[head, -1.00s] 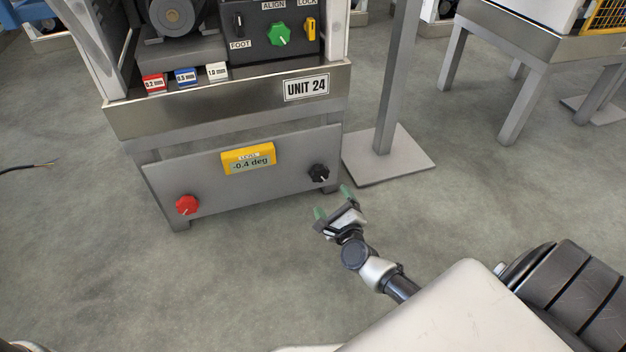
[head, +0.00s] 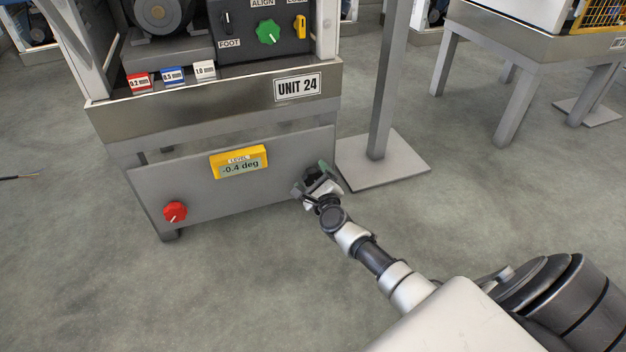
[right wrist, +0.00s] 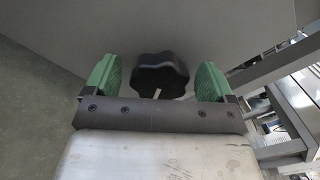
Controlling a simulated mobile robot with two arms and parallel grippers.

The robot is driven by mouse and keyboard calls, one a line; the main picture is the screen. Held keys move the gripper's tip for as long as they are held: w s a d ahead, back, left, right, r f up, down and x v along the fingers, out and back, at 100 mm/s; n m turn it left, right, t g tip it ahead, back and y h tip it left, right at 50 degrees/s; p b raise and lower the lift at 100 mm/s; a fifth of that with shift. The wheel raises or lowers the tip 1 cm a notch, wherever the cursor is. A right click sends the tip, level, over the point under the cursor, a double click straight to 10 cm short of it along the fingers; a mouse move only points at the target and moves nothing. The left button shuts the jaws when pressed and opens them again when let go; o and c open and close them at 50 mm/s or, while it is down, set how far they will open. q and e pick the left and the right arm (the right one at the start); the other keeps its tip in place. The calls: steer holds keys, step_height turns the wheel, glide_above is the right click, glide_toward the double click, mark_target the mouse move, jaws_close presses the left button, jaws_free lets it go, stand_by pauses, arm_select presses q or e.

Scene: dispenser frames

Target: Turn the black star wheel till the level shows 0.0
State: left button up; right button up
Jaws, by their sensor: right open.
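The black star wheel (right wrist: 160,72) sits on the grey lower panel (head: 200,190). In the right wrist view it lies between the green fingertips of my right gripper (right wrist: 160,82), with a gap on each side. A pale mark shows on the wheel's lower edge. In the head view my right gripper (head: 316,178) is at the panel's right end and covers much of the wheel. It is open and holds nothing. The yellow level display (head: 239,162) on the panel reads -0.4 deg. My left gripper is not in view.
A red knob (head: 175,212) is at the panel's left end. Above are a green knob (head: 268,32), a yellow lock lever (head: 299,27) and several labelled shim blocks (head: 172,76). A post on a base plate (head: 384,162) stands to the right. The floor in front is clear.

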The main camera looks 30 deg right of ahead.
steer(key=shift+c, duration=0.4)
steer(key=c, duration=0.8)
steer(key=n+p, duration=0.2)
steer(key=n, duration=0.2)
steer(key=shift+n, duration=0.3)
steer(key=n+p, duration=0.2)
steer(key=n, duration=0.3)
steer(key=n+p, duration=0.2)
steer(key=n, duration=0.3)
steer(key=shift+f+n+p, duration=0.1)
steer(key=shift+n+p, duration=0.3)
steer(key=n+p, duration=0.1)
steer(key=n, duration=0.3)
steer(key=shift+f, duration=0.15)
steer(key=shift+n, duration=0.3)
